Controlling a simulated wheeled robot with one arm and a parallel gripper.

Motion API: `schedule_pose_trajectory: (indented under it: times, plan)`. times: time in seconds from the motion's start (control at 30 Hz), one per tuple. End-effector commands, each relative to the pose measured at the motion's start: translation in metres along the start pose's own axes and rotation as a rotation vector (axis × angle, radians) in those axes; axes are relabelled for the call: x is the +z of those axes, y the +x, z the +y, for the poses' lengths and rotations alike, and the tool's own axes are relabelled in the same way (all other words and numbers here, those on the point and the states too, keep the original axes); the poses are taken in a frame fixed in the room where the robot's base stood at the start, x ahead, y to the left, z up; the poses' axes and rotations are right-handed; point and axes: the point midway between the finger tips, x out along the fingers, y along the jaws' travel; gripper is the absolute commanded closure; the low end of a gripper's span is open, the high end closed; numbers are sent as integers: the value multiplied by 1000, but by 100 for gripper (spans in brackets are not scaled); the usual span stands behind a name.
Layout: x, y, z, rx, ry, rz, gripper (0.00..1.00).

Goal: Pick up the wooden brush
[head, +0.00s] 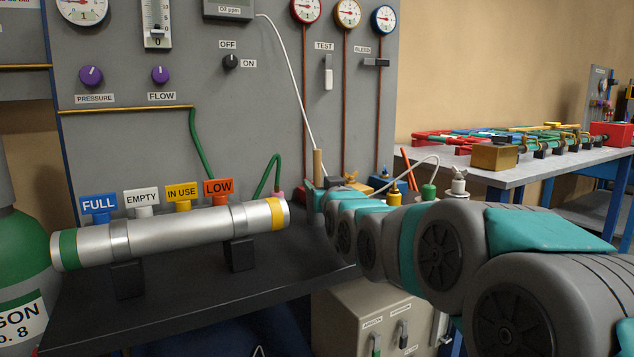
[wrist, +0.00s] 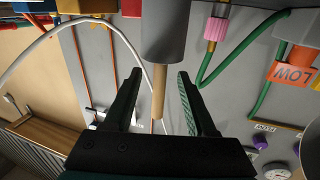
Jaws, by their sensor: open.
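The wooden brush shows as a pale wooden handle (head: 318,163) standing upright above the back of the dark bench in the head view. In the wrist view, which is upside down, the handle (wrist: 158,92) comes out of a grey cylinder (wrist: 166,32). The brush's other end is hidden. My gripper (wrist: 159,74) is open, with one finger on each side of the handle and visible gaps on both sides. In the head view, my gripper (head: 312,193) is small and partly hidden by my arm, just below the visible handle.
A silver tube (head: 175,232) lies on black supports on the bench, left of my gripper. Upright sign blocks such as LOW (head: 217,190) stand behind it. A grey gauge panel (head: 270,110) with hoses rises behind. Small valves (head: 428,192) stand to the right.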

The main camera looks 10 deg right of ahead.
Motion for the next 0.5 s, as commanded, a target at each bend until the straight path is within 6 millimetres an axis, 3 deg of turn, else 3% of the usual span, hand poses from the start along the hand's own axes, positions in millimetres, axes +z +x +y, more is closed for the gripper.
schedule_pose_trajectory:
  times: [0.27,0.5]
  plan:
    - [-2,14,0,0,0,2,44]
    - [-3,40,-1,0,0,-2,44]
